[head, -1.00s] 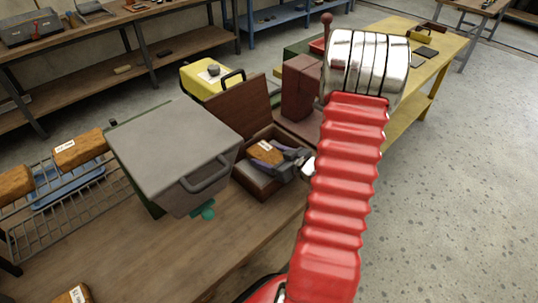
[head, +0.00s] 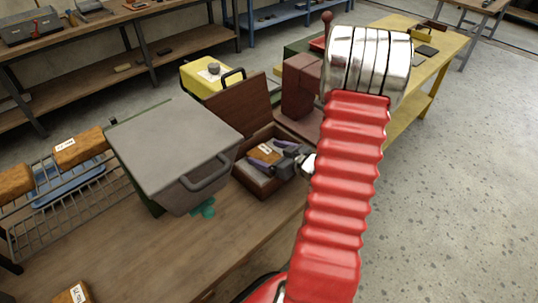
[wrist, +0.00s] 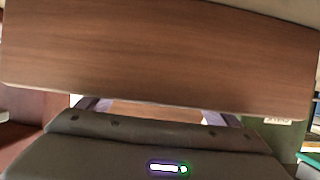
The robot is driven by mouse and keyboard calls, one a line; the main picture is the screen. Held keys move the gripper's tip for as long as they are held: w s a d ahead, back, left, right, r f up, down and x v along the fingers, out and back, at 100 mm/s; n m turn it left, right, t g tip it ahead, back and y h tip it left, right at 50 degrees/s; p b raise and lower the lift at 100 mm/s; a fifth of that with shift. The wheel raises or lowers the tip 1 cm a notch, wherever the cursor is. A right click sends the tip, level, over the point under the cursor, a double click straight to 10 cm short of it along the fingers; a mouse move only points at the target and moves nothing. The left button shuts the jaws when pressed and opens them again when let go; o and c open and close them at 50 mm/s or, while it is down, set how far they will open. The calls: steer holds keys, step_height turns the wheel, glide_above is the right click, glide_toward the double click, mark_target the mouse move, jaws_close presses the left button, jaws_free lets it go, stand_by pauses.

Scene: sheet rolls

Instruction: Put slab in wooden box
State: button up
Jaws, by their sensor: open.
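The wooden box (head: 262,190) stands on the bench with its dark brown lid (head: 238,105) raised. An orange-brown slab with a white label (head: 265,153) is inside the box. My gripper (head: 271,155) reaches into the box from the right, with its purple fingers open on either side of the slab. In the wrist view the lid (wrist: 160,55) fills the upper part, and the finger tips show below it. The slab is mostly hidden there. Other labelled slabs lie on the wire rack (head: 79,148) and at the bench's front edge (head: 72,294).
A grey-lidded container (head: 172,145) with a handle stands close left of the box. A yellow container (head: 208,75) and a dark red block-shaped object (head: 300,85) stand behind. My red arm hides part of the bench on the right.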

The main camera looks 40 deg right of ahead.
steer(key=v, duration=1.2)
steer(key=shift+r, duration=0.15)
steer(key=shift+s, duration=0.15)
stand_by(0.5)
